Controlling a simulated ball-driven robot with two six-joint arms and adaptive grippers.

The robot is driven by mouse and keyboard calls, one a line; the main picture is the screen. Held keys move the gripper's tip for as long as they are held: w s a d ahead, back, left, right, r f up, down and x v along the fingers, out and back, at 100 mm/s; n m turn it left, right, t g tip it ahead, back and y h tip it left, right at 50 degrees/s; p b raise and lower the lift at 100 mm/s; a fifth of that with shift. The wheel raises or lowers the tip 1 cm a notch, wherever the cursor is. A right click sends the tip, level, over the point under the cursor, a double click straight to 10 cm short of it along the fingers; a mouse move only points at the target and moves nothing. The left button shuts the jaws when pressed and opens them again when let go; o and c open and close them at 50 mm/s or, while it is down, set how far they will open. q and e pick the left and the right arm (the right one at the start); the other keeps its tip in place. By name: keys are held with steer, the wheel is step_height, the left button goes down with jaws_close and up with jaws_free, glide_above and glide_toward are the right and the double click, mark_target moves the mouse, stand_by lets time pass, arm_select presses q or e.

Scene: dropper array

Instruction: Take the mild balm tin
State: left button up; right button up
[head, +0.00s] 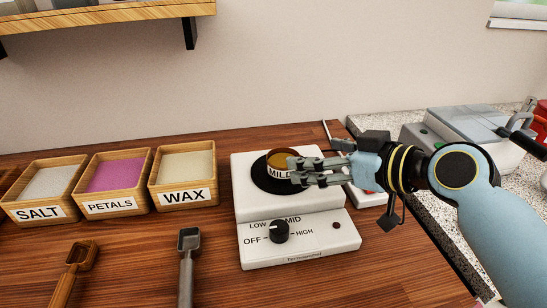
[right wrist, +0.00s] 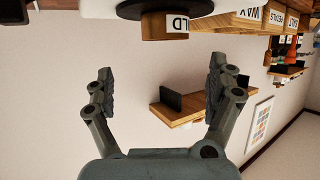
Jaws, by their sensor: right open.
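The balm tin (head: 284,160) is a small round tin with amber content and a label reading MILD. It stands on the black round plate of the white hotplate (head: 245,205). My right gripper (head: 305,172) comes from the right, its fingers overlapping the tin's right side in the head view. In the right wrist view, which appears upside down, the open right gripper (right wrist: 158,75) has nothing between its fingers; the tin (right wrist: 160,27) lies beyond the fingertips, near the top edge. Contact is not visible. My left gripper is not in view.
Wooden boxes labelled SALT (head: 38,212), PETALS (head: 110,206) and WAX (head: 184,197) stand left of the hotplate. A grey scoop (head: 187,265) and a wooden scoop (head: 74,268) lie in front. The hotplate's black knob (head: 279,232) faces forward. A grey appliance (head: 470,135) stands at right.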

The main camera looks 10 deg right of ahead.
mark_target(273, 154)
steer(key=x, duration=0.3)
steer(key=shift+w+a+f, duration=0.15)
steer(key=shift+w+a, duration=0.05)
steer(key=shift+w, duration=0.1)
steer(key=shift+w+a+f, duration=0.2)
steer(key=x, duration=0.3)
steer(key=p+x, duration=0.1)
steer(key=shift+s+a+f, duration=0.1)
steer(key=shift+a+f, duration=0.2)
steer(key=shift+f, duration=0.1)
steer(key=shift+a+f, duration=0.1)
steer(key=c, duration=1.3)
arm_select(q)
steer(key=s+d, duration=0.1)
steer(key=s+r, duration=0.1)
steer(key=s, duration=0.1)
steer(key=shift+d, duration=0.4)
arm_select(e)
steer(key=shift+c, duration=0.7)
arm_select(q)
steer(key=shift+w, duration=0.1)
